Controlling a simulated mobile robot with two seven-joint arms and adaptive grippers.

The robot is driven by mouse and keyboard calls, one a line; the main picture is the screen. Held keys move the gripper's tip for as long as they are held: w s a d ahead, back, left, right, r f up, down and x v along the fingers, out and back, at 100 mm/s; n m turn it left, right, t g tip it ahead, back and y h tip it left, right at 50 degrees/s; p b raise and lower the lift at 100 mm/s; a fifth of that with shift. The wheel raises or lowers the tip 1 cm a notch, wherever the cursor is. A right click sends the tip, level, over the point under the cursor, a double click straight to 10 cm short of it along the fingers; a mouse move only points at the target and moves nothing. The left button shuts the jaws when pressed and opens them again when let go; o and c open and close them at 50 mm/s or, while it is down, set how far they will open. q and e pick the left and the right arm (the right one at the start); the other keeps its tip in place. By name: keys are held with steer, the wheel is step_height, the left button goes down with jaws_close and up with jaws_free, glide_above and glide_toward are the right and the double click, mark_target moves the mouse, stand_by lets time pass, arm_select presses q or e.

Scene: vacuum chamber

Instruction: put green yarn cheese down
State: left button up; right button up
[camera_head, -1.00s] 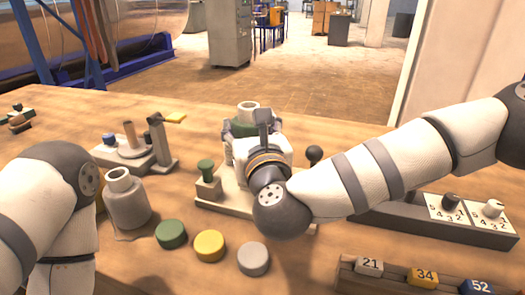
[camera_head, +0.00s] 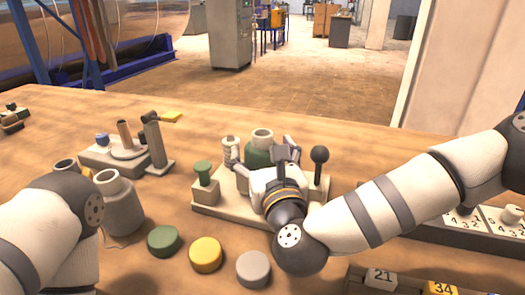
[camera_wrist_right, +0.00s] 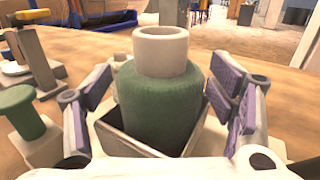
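The green yarn cheese (camera_head: 260,153), a dark green wound cylinder on a pale tube, stands upright on the pale fixture board (camera_head: 216,207). In the right wrist view the yarn cheese (camera_wrist_right: 160,105) sits inside a square, shallow, dark-lined holder (camera_wrist_right: 135,143). My right gripper (camera_head: 266,160) is around it from the near side. In the right wrist view the gripper's purple-padded fingers (camera_wrist_right: 168,95) are spread on either side, and narrow gaps show beside the yarn. The lower part of the cheese is hidden by the holder walls. My left gripper is out of view; only its arm shows at left.
A green knob (camera_head: 203,168), a coil post (camera_head: 230,151) and a black-ball lever (camera_head: 319,155) flank the holder. Grey bottle (camera_head: 122,208), green disc (camera_head: 163,240), yellow disc (camera_head: 205,253) and grey disc (camera_head: 253,267) stand in front. The table's far side is mostly clear.

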steer(key=shift+r, duration=0.1)
steer(key=shift+s+r, duration=0.1)
steer(key=shift+r, duration=0.1)
steer(key=v, duration=1.2)
steer(key=shift+p, duration=0.4)
steer(key=shift+f, duration=0.1)
